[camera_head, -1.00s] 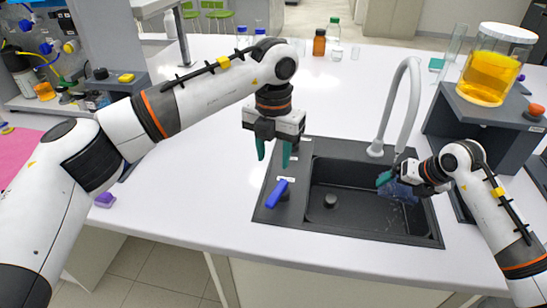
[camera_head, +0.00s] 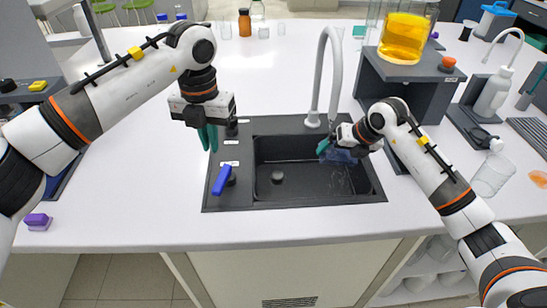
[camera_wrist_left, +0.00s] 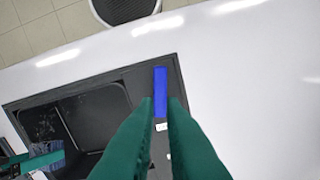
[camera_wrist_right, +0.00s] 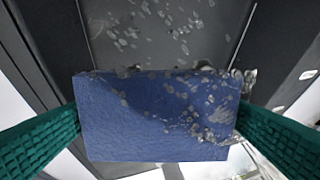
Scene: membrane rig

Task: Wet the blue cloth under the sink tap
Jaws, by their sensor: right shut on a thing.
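The blue cloth (camera_wrist_right: 150,120) is spread flat between the fingers of my right gripper (camera_wrist_right: 160,118), which is shut on it. In the head view the cloth (camera_head: 343,155) is inside the black sink (camera_head: 290,182), under the grey tap (camera_head: 331,62). Clear drops cover part of it and fall into the basin. Part of the cloth looks darker. My left gripper (camera_head: 208,138) points down, empty, with a narrow gap between its fingers. It is above and behind the blue tap lever (camera_head: 221,180). The lever (camera_wrist_left: 161,92) also shows just past the fingertips in the left wrist view.
A grey stand (camera_head: 412,100) with a jar of orange liquid (camera_head: 404,38) is right of the tap. A purple block (camera_head: 37,221) lies at the far left front. Bottles (camera_head: 245,22) stand at the back. The white counter left of the sink is clear.

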